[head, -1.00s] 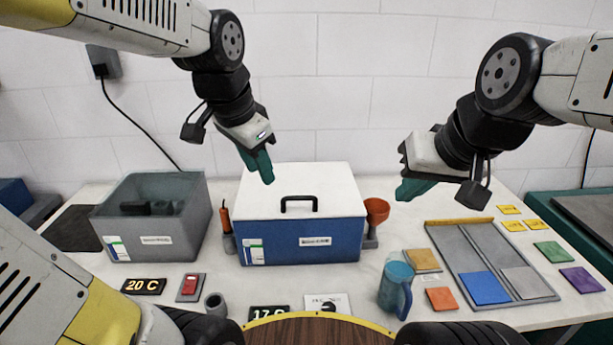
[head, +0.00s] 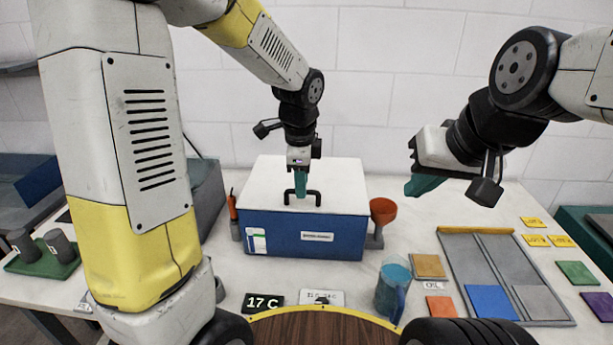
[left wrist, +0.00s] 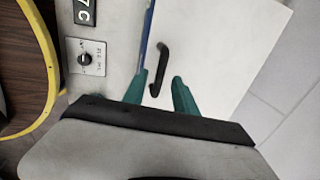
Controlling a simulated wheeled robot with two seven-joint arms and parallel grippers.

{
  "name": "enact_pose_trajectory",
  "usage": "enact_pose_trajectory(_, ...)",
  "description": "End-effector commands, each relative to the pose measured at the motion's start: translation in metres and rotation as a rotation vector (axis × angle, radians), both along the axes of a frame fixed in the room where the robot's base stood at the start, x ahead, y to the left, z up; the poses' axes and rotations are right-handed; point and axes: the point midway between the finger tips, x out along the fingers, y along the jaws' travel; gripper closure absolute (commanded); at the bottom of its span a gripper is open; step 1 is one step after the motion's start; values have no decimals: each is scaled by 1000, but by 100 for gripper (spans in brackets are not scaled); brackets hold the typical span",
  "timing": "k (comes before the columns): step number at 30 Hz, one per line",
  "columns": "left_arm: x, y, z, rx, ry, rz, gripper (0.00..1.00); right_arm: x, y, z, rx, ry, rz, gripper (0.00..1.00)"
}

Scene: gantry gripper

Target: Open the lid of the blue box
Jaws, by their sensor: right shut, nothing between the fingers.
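The blue box (head: 284,232) stands on the bench with its white lid (head: 340,180) closed. A black bar handle (head: 314,193) is fixed on the lid near the front edge. My left gripper (head: 300,194) points down at the handle from above. In the left wrist view, the handle (left wrist: 161,62) lies between and beyond the two teal fingers of my left gripper (left wrist: 160,85), which are spread apart. I cannot tell how far the fingertips are above the lid. My right gripper (head: 423,185) is shut and empty, in the air to the right of the box.
An orange funnel (head: 383,211) in a stand is close to the box's right side, and an orange-handled tool (head: 232,206) close to its left. A grey tray (head: 450,255) with coloured tiles lies at right. A grey bin (head: 205,197) is partly hidden behind my left arm.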

Motion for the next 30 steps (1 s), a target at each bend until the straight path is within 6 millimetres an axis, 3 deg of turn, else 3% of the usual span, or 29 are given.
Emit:
enact_pose_trajectory(11,2,0,-10,-1,0,0,66,0,0,0,0,0,0,100)
enact_pose_trajectory(17,2,0,-10,-1,0,0,100,0,0,0,0,0,0,100)
enact_pose_trajectory(30,2,0,-9,-1,-1,1,100,0,0,0,0,0,0,100)
